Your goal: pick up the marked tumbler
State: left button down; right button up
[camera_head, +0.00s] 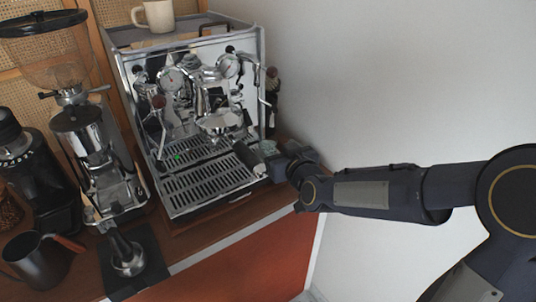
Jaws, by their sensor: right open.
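A small pale greenish round thing (268,146) shows at the right front corner of the espresso machine. It may be the rim of the tumbler, but most of it is hidden, and I see no clear mark on it. My right gripper (272,158) is at this same corner, its arm coming in from the right. Its jaws are open, close around or beside the greenish thing; I cannot tell whether they touch it. My left gripper is not in view.
The espresso machine (188,105) stands close to my right gripper, with a slotted drip tray (205,186) in front and a cup (158,16) on top. Open space lies right of the counter.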

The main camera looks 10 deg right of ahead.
aim_at(268, 139)
jog(key=p+x, duration=0.1)
jog(key=x, duration=0.6)
jog(key=shift+w+f, duration=0.15)
jog(key=c, duration=1)
jog(key=shift+c, duration=0.3)
